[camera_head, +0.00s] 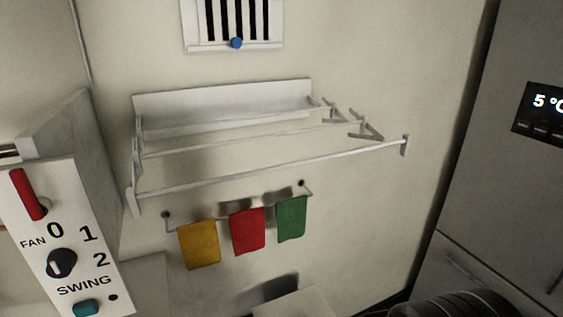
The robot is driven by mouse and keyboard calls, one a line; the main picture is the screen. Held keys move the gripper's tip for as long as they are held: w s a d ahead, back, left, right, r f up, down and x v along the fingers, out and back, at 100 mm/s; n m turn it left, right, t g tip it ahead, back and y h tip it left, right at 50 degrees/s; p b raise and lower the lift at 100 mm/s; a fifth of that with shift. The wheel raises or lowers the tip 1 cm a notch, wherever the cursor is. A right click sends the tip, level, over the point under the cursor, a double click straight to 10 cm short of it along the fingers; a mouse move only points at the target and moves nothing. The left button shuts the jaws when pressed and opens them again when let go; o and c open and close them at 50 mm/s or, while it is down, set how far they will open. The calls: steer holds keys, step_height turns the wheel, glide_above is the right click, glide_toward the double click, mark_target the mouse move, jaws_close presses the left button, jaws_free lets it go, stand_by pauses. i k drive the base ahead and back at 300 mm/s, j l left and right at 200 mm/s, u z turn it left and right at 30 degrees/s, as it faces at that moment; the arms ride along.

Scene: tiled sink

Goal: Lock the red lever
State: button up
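The red lever (27,194) is on the upper left part of a white control panel (95,262) at the left edge of the view. The lever is a flat red bar lying along the panel's slant, its upper end leaning left and its lower end near the printed "0". I cannot tell from this view whether it is locked. My gripper does not show in the view.
The panel also carries a black fan knob (61,263) and a teal button (86,307). A white drying rack (280,162) juts from the wall. Yellow (199,244), red (247,231) and green (291,219) cloths hang below. A grey cabinet (515,190) stands right.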

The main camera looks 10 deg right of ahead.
mark_target(38, 208)
steer(key=j+u, duration=0.15)
steer(key=u, duration=1.35)
